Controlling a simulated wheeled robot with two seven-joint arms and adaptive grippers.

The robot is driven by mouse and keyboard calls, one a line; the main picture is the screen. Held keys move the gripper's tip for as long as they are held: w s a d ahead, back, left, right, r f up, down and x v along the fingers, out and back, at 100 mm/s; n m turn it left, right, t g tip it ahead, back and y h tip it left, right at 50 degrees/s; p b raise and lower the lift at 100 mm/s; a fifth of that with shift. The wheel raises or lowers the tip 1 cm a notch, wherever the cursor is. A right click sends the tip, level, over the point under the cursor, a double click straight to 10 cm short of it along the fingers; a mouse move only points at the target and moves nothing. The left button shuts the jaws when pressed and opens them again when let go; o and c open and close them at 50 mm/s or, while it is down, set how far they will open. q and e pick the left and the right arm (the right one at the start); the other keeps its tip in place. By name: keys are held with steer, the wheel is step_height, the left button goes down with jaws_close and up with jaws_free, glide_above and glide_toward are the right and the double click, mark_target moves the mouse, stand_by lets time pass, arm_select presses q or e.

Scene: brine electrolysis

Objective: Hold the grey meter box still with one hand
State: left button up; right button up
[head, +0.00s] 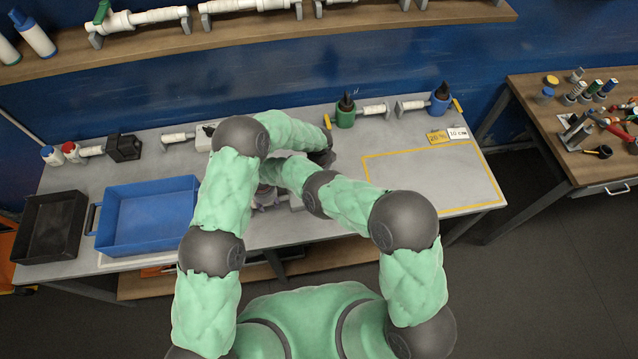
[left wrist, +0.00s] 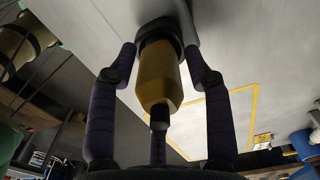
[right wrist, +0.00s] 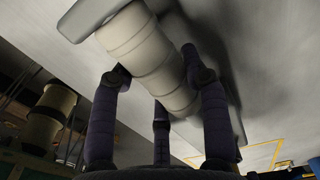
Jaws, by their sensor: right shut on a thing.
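A pale grey box (head: 205,137) stands at the back of the bench, partly hidden by my left arm; I cannot tell if it is the meter box. My right gripper (head: 266,196) is low over the middle of the bench, partly hidden by my arms. In the right wrist view its fingers are around a pale ribbed cylinder (right wrist: 145,50), shut on it; a flat grey piece joins its upper end. My left gripper (head: 322,157) is further back and right. In the left wrist view a yellow part with a dark ring (left wrist: 160,78) lies between its fingers; contact is unclear.
A blue tray (head: 150,247) and black tray (head: 24,250) stand at the left. A green holder (head: 345,114) and blue holder (head: 440,101) with pale pipes stand at the back. A yellow-outlined area (head: 430,182) at the right is clear. My arms cross over mid-bench.

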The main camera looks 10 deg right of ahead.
stand_by(0.3)
arm_select(q)
step_height(320, 180, up, 12)
stand_by(0.6)
steer(key=shift+c, duration=0.5)
steer(key=shift+r, duration=0.65)
steer(key=shift+f, duration=6)
jaws_close()
